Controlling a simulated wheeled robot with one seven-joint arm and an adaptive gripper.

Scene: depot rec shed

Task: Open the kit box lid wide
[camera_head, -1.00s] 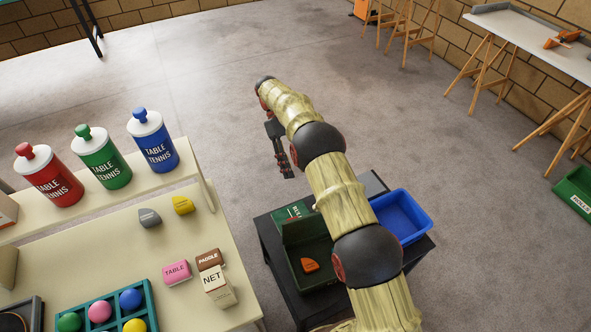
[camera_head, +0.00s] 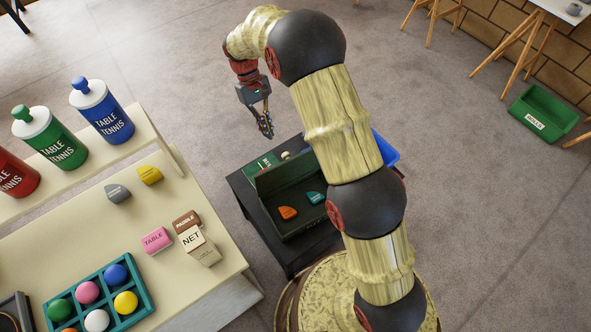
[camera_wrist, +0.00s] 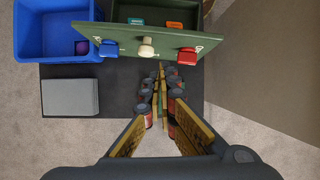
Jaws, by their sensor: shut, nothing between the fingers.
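The dark green kit box (camera_head: 283,222) sits on a low black table, with an orange piece (camera_head: 288,213) and a teal piece (camera_head: 317,198) inside. Its lid (camera_head: 284,174) is raised at the far side, so the inside shows. In the wrist view the lid (camera_wrist: 127,41) stands tilted, with blue, cream and red knobs on the face towards me. My gripper (camera_head: 268,133) is shut and empty, above and behind the lid in the head view. In the wrist view its fingertips (camera_wrist: 160,85) appear just below the lid's edge; I cannot tell whether they touch.
A blue bin (camera_wrist: 53,30) and a grey block (camera_wrist: 70,97) are left of the box in the wrist view. A cream table (camera_head: 205,270) with bottles, blocks and a teal ball tray (camera_head: 132,291) stands at left. Open floor lies beyond the black table.

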